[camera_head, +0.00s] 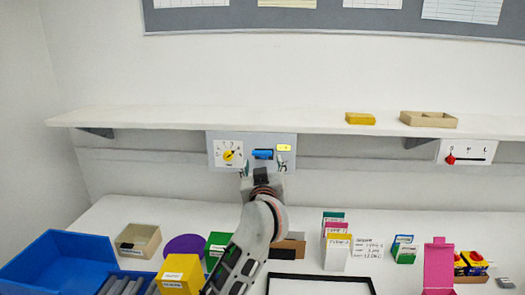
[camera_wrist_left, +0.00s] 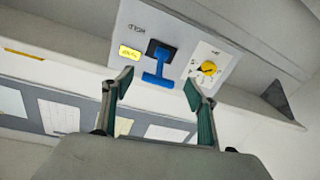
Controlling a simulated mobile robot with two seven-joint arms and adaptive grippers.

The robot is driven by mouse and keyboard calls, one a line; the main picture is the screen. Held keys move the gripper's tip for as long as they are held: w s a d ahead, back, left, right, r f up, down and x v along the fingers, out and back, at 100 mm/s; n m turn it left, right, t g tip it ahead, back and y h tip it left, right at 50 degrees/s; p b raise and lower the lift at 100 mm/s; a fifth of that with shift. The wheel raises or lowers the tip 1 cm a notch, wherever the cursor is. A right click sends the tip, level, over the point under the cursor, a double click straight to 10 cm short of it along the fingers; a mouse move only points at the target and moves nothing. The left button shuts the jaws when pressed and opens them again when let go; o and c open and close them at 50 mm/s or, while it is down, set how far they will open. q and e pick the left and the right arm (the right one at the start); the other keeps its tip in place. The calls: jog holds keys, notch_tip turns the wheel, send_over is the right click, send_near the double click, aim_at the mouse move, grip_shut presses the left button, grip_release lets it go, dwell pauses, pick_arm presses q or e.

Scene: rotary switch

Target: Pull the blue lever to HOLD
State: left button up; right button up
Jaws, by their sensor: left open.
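A grey-white panel (camera_head: 216,140) is mounted on the wall below the shelf. The blue lever (camera_head: 263,154) sits in its middle, between a yellow-knobbed dial (camera_head: 229,154) and a small yellow label (camera_head: 284,147). In the left wrist view, which is turned over, the blue lever (camera_wrist_left: 160,68) is a T shape coming out of a dark square mount. My left gripper (camera_head: 262,174) is just below the lever. Its fingers are spread and empty (camera_wrist_left: 158,84), with the lever showing between and beyond the tips. No contact shows. The label's words are too small to read surely.
The white shelf (camera_head: 320,120) overhangs the panel. A red-knob slider (camera_head: 466,154) is on the wall at right. Below, the table holds a blue bin (camera_head: 50,260), a yellow box (camera_head: 180,275), card files (camera_head: 338,252) and a pink box (camera_head: 438,265).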

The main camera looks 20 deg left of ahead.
aim_at(263, 154)
pick_arm(q)
jog(key=shift+x, duration=3.5)
jog(key=shift+r, duration=0.1)
jog(key=shift+w, duration=0.1)
jog(key=c, duration=1.6)
